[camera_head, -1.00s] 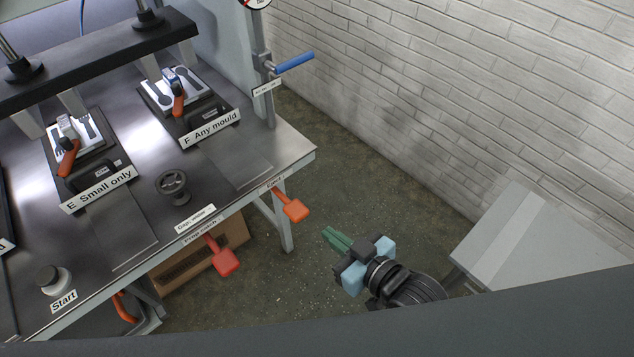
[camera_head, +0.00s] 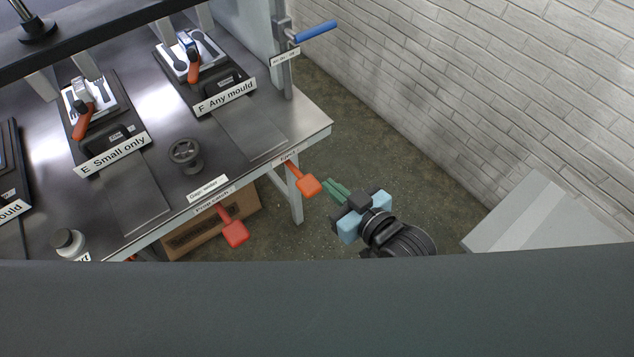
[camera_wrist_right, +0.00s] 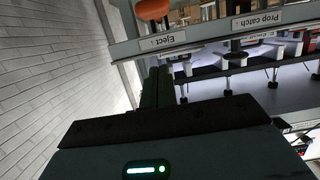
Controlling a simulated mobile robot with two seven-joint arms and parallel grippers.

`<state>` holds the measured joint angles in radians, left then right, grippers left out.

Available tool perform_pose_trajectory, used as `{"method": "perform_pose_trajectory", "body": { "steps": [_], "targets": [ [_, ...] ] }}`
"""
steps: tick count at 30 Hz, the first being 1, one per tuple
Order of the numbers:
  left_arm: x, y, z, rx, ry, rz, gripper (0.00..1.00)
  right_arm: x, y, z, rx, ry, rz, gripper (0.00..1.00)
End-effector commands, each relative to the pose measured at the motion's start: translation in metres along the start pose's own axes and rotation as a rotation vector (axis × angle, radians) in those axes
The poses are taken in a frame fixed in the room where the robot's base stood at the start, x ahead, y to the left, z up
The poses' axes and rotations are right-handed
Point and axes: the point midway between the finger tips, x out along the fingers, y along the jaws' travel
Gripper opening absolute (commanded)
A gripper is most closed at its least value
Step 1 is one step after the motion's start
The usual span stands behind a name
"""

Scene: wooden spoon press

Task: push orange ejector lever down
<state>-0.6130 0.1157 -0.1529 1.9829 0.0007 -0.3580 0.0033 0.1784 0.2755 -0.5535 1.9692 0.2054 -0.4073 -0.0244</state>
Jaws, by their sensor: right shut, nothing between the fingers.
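The orange ejector lever (camera_head: 308,185) sticks out from the bench's front edge at its right end, by the "Eject" label. In the right wrist view the orange lever (camera_wrist_right: 152,10) shows at the top, by the "Eject" sign (camera_wrist_right: 163,41). My right gripper (camera_head: 333,188), with green fingers, is just right of the lever's paddle. Its fingers are shut and empty and point at the lever. I see a small gap between them in the head view; whether the fingers are above or below the paddle is hard to tell. My left gripper is not in view.
A red lever (camera_head: 235,233) labelled as the prop catch hangs left of the ejector lever. The bench (camera_head: 225,172) carries moulds, a black handwheel (camera_head: 185,154) and a blue-handled lever (camera_head: 316,31). A cardboard box (camera_head: 190,236) sits below. A grey box (camera_head: 545,220) stands at right.

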Motion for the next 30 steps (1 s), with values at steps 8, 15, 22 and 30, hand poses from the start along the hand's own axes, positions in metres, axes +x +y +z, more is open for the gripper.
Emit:
{"method": "perform_pose_trajectory", "body": {
  "steps": [8, 15, 22, 30],
  "targets": [
    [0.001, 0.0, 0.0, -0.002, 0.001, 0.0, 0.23, 0.053, 0.0, -0.001, 0.0, 0.001, 0.0, 0.0],
    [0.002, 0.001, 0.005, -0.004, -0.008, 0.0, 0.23, 0.066, 0.0, 0.028, 0.0, -0.004, 0.0, 0.0],
    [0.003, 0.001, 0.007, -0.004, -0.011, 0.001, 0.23, 0.068, 0.0, 0.038, -0.001, 0.0, 0.0, 0.0],
    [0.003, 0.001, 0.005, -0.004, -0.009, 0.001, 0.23, 0.068, 0.0, 0.039, -0.001, 0.001, 0.0, 0.0]
  ]
}}
